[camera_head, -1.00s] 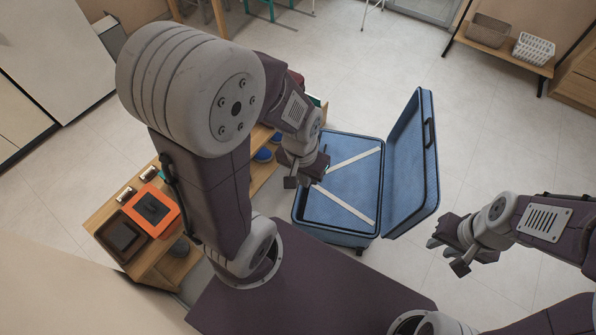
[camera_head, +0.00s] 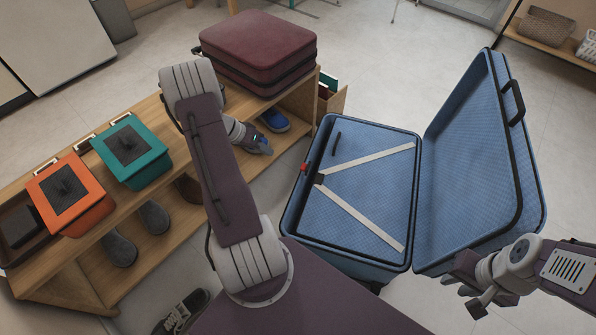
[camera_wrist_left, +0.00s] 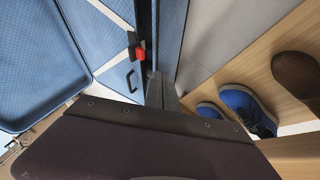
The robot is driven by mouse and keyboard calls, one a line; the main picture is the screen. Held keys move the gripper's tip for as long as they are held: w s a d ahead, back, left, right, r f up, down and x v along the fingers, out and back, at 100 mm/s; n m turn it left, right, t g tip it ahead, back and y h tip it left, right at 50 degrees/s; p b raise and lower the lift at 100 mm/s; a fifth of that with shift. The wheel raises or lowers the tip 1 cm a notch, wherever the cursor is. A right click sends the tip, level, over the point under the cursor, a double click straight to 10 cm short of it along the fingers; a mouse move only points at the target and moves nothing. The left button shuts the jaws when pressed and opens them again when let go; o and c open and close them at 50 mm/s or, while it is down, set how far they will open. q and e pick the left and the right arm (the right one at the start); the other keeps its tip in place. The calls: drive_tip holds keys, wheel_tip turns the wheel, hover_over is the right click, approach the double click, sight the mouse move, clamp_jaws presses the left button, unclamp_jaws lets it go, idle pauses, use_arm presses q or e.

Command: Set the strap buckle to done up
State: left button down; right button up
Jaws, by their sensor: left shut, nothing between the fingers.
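The blue suitcase (camera_head: 401,266) lies open on the floor with its lid (camera_head: 470,165) raised to the right. Two pale straps (camera_head: 372,157) spread in a V from a black buckle part (camera_head: 319,179) near its left side. A red buckle part (camera_head: 305,168) sits at the left rim. In the left wrist view the red part (camera_wrist_left: 141,54) is close beside the black one (camera_wrist_left: 131,40); I cannot tell whether they are joined. My left gripper (camera_head: 264,146) is shut and empty, left of the suitcase. My right gripper (camera_head: 468,288) looks open and empty near the lid's lower corner.
A wooden bench (camera_head: 40,275) on the left carries a maroon suitcase (camera_head: 259,45), a teal box (camera_head: 132,151) and an orange box (camera_head: 72,194). Blue shoes (camera_head: 275,121) and grey slippers (camera_head: 120,250) sit on its lower shelf. A dark sneaker (camera_head: 182,312) lies on the floor.

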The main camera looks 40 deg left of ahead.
sight(305, 168)
use_arm(q)
drive_tip(key=shift+a+f, duration=0.1)
drive_tip(key=shift+a, duration=0.05)
drive_tip(key=w+d+f+b, duration=0.6)
drive_tip(key=d+f+b, duration=0.1)
drive_tip(key=f, duration=0.1)
drive_tip(key=shift+f, duration=0.3)
idle(0.4)
